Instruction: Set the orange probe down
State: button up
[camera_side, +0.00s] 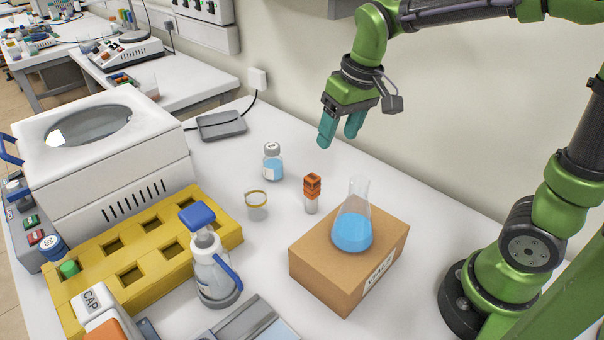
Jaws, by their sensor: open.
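The orange probe (312,187) stands upright on the white table, with an orange block-shaped top and a pale lower part. It is just left of the cardboard box. My gripper (339,142) has teal fingers, is open and empty, and hangs in the air above and behind the probe, clear of it. The fingers point down with a gap between them.
A flask of blue liquid (352,230) stands on the cardboard box (318,275). A blue-liquid bottle (273,162), a yellow-rimmed glass (256,204) and a blue-topped dispenser (213,270) are nearby. A yellow rack (174,263) and white machine (95,150) fill the left.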

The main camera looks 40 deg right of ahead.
jog(key=s+r+m+t, duration=0.1)
jog(key=s+t, duration=0.1)
jog(key=s, duration=0.3)
jog(key=s+r+m+t+y, duration=0.1)
jog(key=s+t, duration=0.1)
jog(key=s, duration=0.4)
jog(key=shift+s+d+m+t, duration=0.2)
jog(key=shift+m+t, duration=0.1)
jog(key=shift+t, duration=0.1)
jog(key=shift+r, duration=0.15)
dwell(0.3)
